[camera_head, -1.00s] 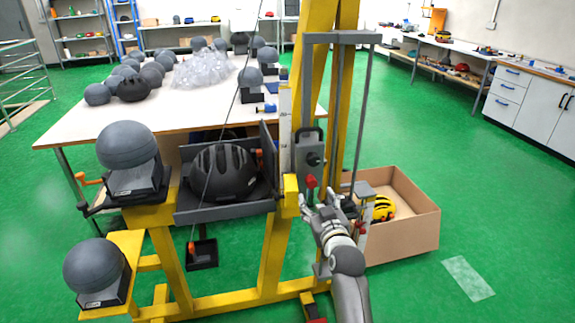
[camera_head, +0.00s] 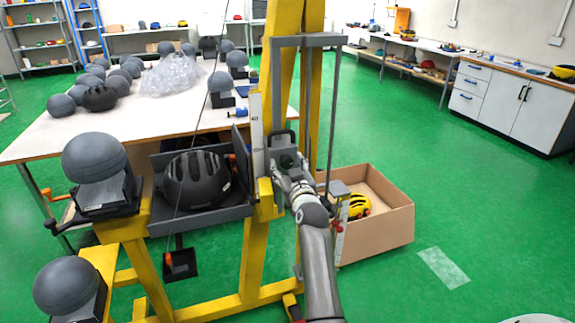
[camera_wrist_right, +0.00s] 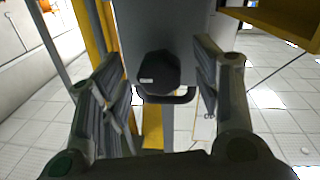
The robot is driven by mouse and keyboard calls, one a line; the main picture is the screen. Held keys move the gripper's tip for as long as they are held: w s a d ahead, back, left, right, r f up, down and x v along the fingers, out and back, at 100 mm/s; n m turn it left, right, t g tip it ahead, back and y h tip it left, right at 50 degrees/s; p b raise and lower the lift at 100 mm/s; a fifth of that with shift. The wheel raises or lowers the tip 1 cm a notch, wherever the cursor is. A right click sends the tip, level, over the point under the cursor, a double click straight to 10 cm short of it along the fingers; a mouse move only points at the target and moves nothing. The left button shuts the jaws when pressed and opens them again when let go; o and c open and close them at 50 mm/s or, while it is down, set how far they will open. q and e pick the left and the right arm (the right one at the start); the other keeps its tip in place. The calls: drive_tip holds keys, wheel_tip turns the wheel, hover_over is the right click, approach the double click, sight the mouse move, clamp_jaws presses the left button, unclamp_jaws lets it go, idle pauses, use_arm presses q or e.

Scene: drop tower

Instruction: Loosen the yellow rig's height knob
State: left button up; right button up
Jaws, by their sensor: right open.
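The yellow rig (camera_head: 254,250) stands in the middle of the head view, with a grey carriage plate (camera_head: 277,141) on its upright. The black height knob (camera_head: 287,159) is on that plate, partly hidden by my right gripper (camera_head: 285,177). In the right wrist view, the knob (camera_wrist_right: 158,70) sits ahead between the fingers of my right gripper (camera_wrist_right: 155,95). The fingers are open on either side of it, with visible gaps. My left gripper is not in view.
A black helmet (camera_head: 196,181) lies in the rig's grey tray (camera_head: 200,222). A cardboard box (camera_head: 385,225) with a yellow helmet (camera_head: 359,205) stands to the right. A table (camera_head: 150,122) with grey headforms is behind. The green floor to the right is mostly clear.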

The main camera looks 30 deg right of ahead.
drive_tip(key=shift+w+d, duration=0.2)
drive_tip(key=shift+w, duration=0.25)
drive_tip(key=c, duration=1)
drive_tip(key=shift+r+m+p, duration=0.25)
drive_tip(key=shift+m+p, duration=1.05)
drive_tip(key=shift+p, duration=0.15)
drive_tip(key=shift+c, duration=0.2)
drive_tip(key=m+p, duration=0.2)
drive_tip(key=m, duration=0.1)
drive_tip(key=shift+m+g+p, duration=0.3)
drive_tip(key=shift+p, duration=0.1)
drive_tip(key=m+p, duration=0.3)
drive_tip(key=m, duration=0.2)
drive_tip(key=shift+y, duration=0.4)
drive_tip(key=m+p, duration=0.1)
drive_tip(key=m, duration=0.2)
drive_tip(key=shift+y, duration=0.3)
drive_tip(key=shift+m+p, duration=0.5)
drive_tip(key=shift+m, duration=0.8)
